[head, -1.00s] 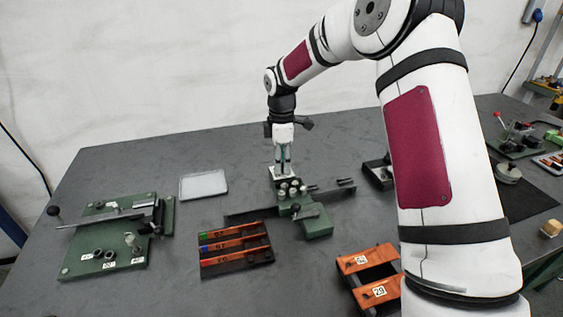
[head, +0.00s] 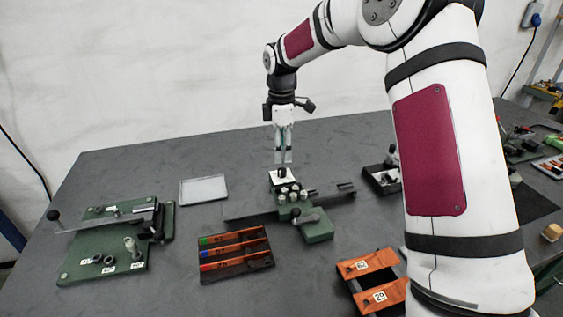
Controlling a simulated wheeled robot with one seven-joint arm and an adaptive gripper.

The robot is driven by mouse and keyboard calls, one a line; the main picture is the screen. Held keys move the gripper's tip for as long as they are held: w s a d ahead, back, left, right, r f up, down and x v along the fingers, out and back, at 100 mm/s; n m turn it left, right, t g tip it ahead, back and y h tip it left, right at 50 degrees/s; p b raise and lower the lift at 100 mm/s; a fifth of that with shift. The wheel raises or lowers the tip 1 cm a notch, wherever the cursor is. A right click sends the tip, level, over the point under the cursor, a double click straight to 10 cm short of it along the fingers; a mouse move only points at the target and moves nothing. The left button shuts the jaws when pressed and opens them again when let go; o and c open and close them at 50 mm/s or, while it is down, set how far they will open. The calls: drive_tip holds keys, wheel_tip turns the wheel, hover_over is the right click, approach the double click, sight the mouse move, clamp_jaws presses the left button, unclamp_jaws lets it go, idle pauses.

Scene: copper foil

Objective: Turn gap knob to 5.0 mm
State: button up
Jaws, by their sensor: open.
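The gap knob (head: 282,172) looks like a small dark knob on a white dial plate (head: 284,180), at the back of the green fixture in the middle of the table. The dial's marks are too small to read. My gripper (head: 284,160) points straight down just above the knob, open and empty. A small gap shows between its fingertips and the dial plate. The green fixture (head: 318,232) carries several pale cylindrical posts and a dark lever in front of the dial.
A green lever fixture (head: 105,262) stands at the left, a clear tray (head: 203,189) behind it. A rack with coloured strips (head: 236,268) and an orange holder (head: 372,262) lie in front. A dark box (head: 380,180) stands right of the dial. Bare table lies between them.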

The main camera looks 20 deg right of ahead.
sight(281, 170)
wheel_tip(281, 170, up, 6)
drive_tip(key=shift+f, duration=0.1)
idle(0.4)
drive_tip(key=s+r+m+t+h+p, duration=0.1)
drive_tip(key=s+r+m, duration=0.3)
drive_tip(key=s+r, duration=0.5)
drive_tip(key=s+r+m+t+p, duration=0.15)
drive_tip(key=s+r+m, duration=0.25)
drive_tip(key=s, duration=0.9)
drive_tip(key=s+f+m+t+y+p, duration=0.1)
drive_tip(key=s+m, duration=0.7)
drive_tip(key=s, duration=1.1)
drive_tip(key=shift+s+d+f+t+p, duration=0.2)
drive_tip(key=shift+f+t+p, duration=0.15)
drive_tip(key=shift+f+p, duration=0.2)
